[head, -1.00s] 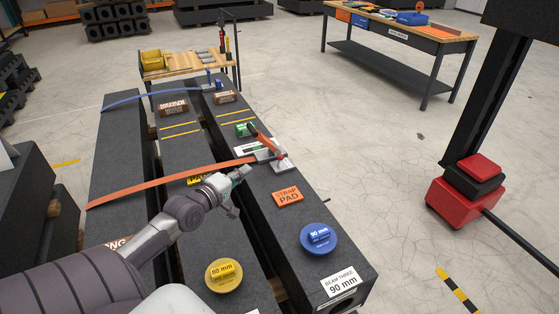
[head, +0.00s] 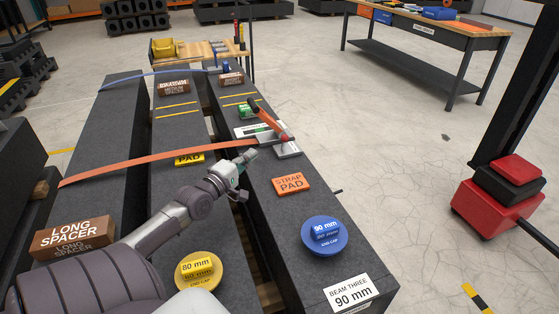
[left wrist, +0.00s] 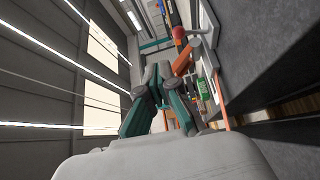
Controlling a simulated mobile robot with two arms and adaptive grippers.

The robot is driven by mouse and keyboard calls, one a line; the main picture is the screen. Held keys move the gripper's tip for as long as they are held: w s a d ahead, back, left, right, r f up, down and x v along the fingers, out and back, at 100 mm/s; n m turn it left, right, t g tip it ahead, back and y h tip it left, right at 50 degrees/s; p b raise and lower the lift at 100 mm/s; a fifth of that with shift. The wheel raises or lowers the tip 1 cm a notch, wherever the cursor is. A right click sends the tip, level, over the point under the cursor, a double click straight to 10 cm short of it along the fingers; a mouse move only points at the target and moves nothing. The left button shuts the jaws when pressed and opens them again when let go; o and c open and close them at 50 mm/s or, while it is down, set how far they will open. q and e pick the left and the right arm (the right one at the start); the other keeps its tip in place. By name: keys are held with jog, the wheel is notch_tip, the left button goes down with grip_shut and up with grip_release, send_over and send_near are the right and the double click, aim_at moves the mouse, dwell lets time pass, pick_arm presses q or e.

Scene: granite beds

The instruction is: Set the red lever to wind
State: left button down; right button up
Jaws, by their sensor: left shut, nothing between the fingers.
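The red lever (head: 265,116) stands tilted on a ratchet with a pale base plate (head: 287,149), on the right-hand granite beam. An orange strap (head: 140,162) runs from the ratchet leftward across the beams. My left gripper (head: 247,157) is shut and empty, just left of and nearer than the ratchet, apart from the lever. In the left wrist view the fingers (left wrist: 158,88) are shut, with the orange-red lever (left wrist: 182,60) beyond them to the right. My right gripper is not in view.
An orange strap pad (head: 291,184), a blue 90 mm end cap (head: 323,236) and a yellow 80 mm end cap (head: 199,272) lie on the beams. A long spacer (head: 74,238) is at left. A red and black block (head: 497,190) stands on the floor at right.

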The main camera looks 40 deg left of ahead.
pick_arm(q)
notch_tip(320, 180, down, 4)
jog(key=b, duration=0.2)
jog(key=shift+f+b, duration=0.15)
jog(key=shift+b, duration=0.15)
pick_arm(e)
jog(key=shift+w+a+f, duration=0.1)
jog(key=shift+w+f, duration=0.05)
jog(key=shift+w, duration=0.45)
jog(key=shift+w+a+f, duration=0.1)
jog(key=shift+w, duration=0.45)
